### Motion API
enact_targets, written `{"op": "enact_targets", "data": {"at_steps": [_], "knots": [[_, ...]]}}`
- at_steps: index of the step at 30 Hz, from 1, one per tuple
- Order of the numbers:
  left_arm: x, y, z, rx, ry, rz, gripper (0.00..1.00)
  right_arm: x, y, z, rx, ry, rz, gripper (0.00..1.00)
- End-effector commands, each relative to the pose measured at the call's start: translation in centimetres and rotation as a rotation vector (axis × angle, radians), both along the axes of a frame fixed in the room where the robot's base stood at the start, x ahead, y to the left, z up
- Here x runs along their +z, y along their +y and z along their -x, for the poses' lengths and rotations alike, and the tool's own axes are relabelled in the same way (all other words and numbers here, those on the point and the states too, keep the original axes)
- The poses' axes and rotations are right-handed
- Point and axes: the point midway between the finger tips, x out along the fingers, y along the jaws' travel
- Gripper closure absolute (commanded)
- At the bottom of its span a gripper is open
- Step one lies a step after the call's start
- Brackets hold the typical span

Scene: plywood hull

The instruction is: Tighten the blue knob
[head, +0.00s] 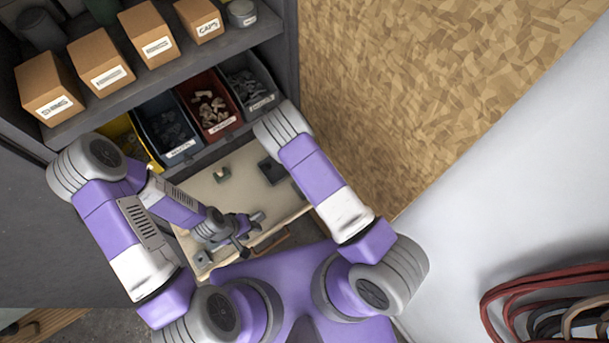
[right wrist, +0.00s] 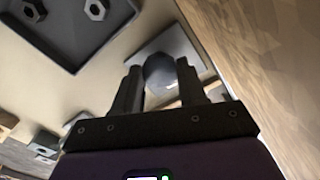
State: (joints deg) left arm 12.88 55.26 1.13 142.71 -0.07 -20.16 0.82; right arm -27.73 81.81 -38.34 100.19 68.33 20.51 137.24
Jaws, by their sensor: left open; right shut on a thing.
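In the right wrist view a dark, faceted knob (right wrist: 160,70) sits on a square grey plate (right wrist: 181,50). Its blue colour is hard to make out in this light. My right gripper (right wrist: 159,84) is shut on the knob, with one finger on each side. In the head view the right gripper and the knob are hidden behind my right arm. My left gripper (head: 246,229) is open and empty over the near left part of the pale work surface (head: 233,200).
A dark tray (head: 271,170) lies on the work surface; the right wrist view shows hex nuts (right wrist: 97,9) in it. A small block (head: 222,174) sits left of the tray. Bins (head: 207,105) and cardboard boxes (head: 97,63) fill the shelves behind. A chipboard wall (head: 400,90) stands at right.

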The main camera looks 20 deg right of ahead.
Motion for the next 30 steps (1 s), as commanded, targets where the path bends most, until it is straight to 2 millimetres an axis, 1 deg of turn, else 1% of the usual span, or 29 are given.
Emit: {"op": "enact_targets", "data": {"at_steps": [1, 2, 6, 14, 17, 20, 27, 30], "knots": [[0.0, 0.0, 0.0, 0.0, 0.0, 0.0, 0.57, 0.3, 0.0, -0.4, -0.001, -0.01, 0.001, 0.89], [0.0, 0.0, 0.0, 0.0, 0.0, 0.0, 0.57, 0.3, 0.0, -0.4, -0.001, -0.01, 0.001, 0.56], [0.0, 0.0, 0.0, 0.0, 0.0, 0.0, 0.57, 0.2, 0.0, -0.3, 0.0, -0.007, 0.001, 0.34], [0.0, 0.0, 0.0, 0.0, 0.0, 0.0, 0.57, 0.1, 0.0, -0.1, 0.0, -0.004, 0.0, 0.33], [0.0, 0.0, 0.0, 0.0, 0.0, 0.0, 0.57, 0.6, 0.0, -0.2, 0.001, -0.005, 0.001, 0.33], [0.1, 0.0, 0.0, 0.0, 0.0, 0.0, 0.57, 2.0, 0.0, -0.3, 0.001, -0.007, 0.001, 0.33], [0.4, 0.0, 0.0, 0.0, 0.0, 0.0, 0.57, 6.0, 0.0, -0.2, 0.001, -0.007, 0.0, 0.33], [0.5, 0.0, 0.0, 0.0, 0.0, 0.0, 0.57, 7.1, 0.0, -0.2, 0.002, -0.007, 0.001, 0.33]]}}
